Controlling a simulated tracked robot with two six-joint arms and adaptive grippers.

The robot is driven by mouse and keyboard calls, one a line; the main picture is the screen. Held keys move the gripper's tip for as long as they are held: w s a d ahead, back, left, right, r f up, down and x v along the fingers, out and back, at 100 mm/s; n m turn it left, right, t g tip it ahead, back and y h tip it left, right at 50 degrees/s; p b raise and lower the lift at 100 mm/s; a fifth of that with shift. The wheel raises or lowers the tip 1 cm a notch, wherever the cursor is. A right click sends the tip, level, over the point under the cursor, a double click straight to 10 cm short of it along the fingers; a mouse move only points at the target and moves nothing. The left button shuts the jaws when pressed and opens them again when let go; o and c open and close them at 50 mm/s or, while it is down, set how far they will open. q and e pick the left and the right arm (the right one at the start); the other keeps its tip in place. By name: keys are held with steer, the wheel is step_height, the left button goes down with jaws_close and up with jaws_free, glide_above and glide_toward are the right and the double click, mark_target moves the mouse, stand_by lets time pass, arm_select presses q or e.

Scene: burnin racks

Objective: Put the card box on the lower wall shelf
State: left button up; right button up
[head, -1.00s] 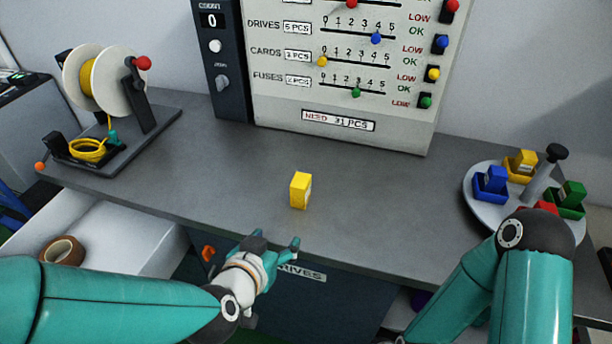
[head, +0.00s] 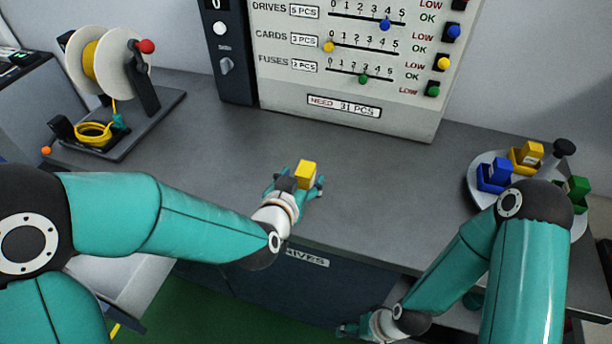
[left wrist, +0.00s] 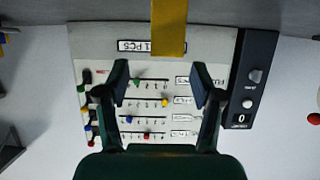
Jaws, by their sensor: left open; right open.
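The card box appears to be the small yellow box (head: 306,171) upright on the grey workbench. My left gripper (head: 297,186) is open at the near side of the box, with its fingertips low to either side. In the left wrist view the yellow box (left wrist: 169,28) stands at the top centre, between the lines of the two open fingers (left wrist: 159,80); no contact shows. My right gripper (head: 345,329) is low at the bench's front, partly hidden by its arm, open and empty. No wall shelf is in view.
A board with sliders (head: 350,70) stands at the back of the bench. A cable spool (head: 105,65) stands at the left. A round carousel (head: 478,195) with coloured bins is at the right. The bench (head: 400,190) between box and carousel is clear.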

mark_target(305, 170)
arm_select(q)
steer(key=x, duration=0.1)
steer(key=p+x, duration=0.1)
steer(key=x, duration=0.3)
steer(key=shift+w+a+p, duration=0.1)
steer(key=shift+a+p, duration=0.25)
steer(key=shift+p, duration=0.05)
steer(key=shift+w+d+f, duration=0.15)
steer(key=shift+w+f, duration=0.1)
steer(key=shift+w, duration=0.05)
steer(key=c, duration=1.3)
steer(key=shift+o, duration=0.2)
steer(key=shift+r, duration=0.1)
